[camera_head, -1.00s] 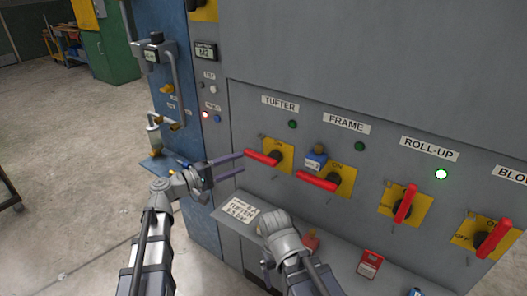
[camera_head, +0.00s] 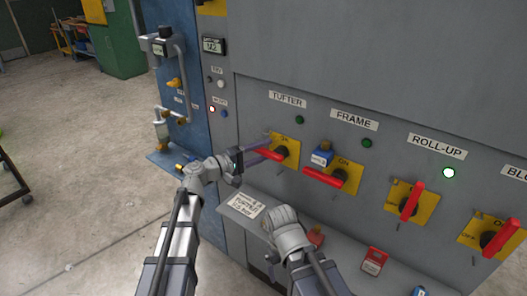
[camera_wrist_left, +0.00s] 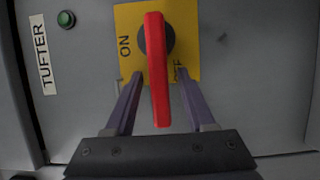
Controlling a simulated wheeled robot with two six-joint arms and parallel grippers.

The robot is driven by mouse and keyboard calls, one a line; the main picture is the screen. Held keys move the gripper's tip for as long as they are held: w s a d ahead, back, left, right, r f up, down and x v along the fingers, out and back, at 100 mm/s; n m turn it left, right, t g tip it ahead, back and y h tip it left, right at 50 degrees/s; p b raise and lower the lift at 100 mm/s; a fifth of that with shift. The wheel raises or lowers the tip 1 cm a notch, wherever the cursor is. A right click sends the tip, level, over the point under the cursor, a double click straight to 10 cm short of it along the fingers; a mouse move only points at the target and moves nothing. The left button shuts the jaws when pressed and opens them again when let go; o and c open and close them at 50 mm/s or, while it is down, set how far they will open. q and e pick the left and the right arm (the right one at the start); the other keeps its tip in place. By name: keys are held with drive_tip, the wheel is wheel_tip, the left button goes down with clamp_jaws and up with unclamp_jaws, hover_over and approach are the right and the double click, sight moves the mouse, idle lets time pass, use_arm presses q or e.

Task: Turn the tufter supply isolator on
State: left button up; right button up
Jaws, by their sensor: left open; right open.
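The tufter isolator has a yellow plate (camera_head: 291,146) under the TUFTER label (camera_head: 287,99). Its red handle (camera_head: 266,155) points left in the head view, square to the ON mark at the top. The handle also shows in the left wrist view (camera_wrist_left: 159,85), between the fingers with gaps on both sides. My left gripper (camera_head: 262,149) is open around the handle. The tufter lamp (camera_head: 299,119) is dark green and looks unlit. My right gripper (camera_head: 284,228) is low over the ledge, its fingers mostly hidden.
The FRAME isolator's red handle (camera_head: 324,177) is close on the right, with a blue padlock (camera_head: 321,155) above it. The ROLL-UP lamp (camera_head: 448,172) is lit. A ledge (camera_head: 340,258) below holds a written card (camera_head: 241,205) and red items (camera_head: 373,261).

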use_arm(q)
clamp_jaws()
idle(0.3)
idle(1.1)
